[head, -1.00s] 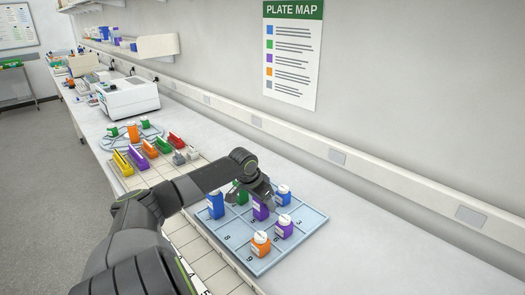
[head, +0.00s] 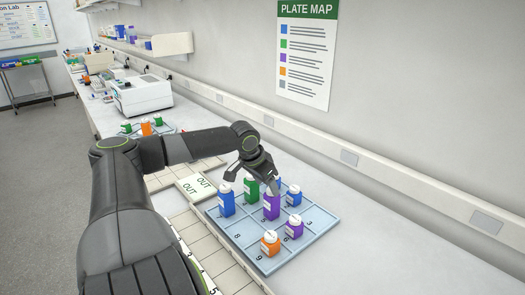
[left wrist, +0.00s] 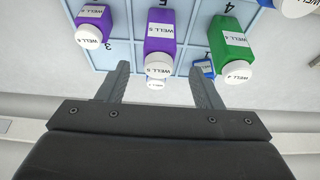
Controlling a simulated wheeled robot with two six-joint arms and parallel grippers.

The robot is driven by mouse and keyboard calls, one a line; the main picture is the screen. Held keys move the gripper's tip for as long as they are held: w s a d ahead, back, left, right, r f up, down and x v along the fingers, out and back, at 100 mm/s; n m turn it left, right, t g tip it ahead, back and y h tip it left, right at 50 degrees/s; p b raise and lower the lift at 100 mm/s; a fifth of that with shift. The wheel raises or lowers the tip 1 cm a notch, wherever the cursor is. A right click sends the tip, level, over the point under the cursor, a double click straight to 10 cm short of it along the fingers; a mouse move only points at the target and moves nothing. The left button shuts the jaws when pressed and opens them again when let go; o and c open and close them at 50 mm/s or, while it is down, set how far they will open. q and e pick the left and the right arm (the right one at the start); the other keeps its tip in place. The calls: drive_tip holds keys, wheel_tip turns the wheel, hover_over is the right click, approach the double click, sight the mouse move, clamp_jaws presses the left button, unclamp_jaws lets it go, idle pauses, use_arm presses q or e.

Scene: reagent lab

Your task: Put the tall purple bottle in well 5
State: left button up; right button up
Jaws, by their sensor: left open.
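The tall purple bottle (head: 271,206) stands upright in the middle well of the pale blue tray (head: 242,238). In the left wrist view the bottle (left wrist: 160,30) has a white cap and a label, with a numeral 5 on the tray beside it. My left gripper (head: 253,180) is open and empty above the tray. In the left wrist view its fingertips (left wrist: 159,70) are spread to either side of the bottle's cap; neither finger visibly touches it. My right gripper is not in view.
Around it stand a green bottle (head: 251,188), a tall blue bottle (head: 227,204), small blue bottles (head: 294,198), a short purple bottle (head: 294,229) and an orange bottle (head: 270,245). Wells 3 and 8 look empty. A mat marked OUT (head: 196,187) lies left of the tray.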

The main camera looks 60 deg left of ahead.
use_arm(q)
drive_tip(key=shift+p+v, duration=0.7)
drive_tip(key=shift+v, duration=1.05)
drive_tip(key=shift+r, duration=0.1)
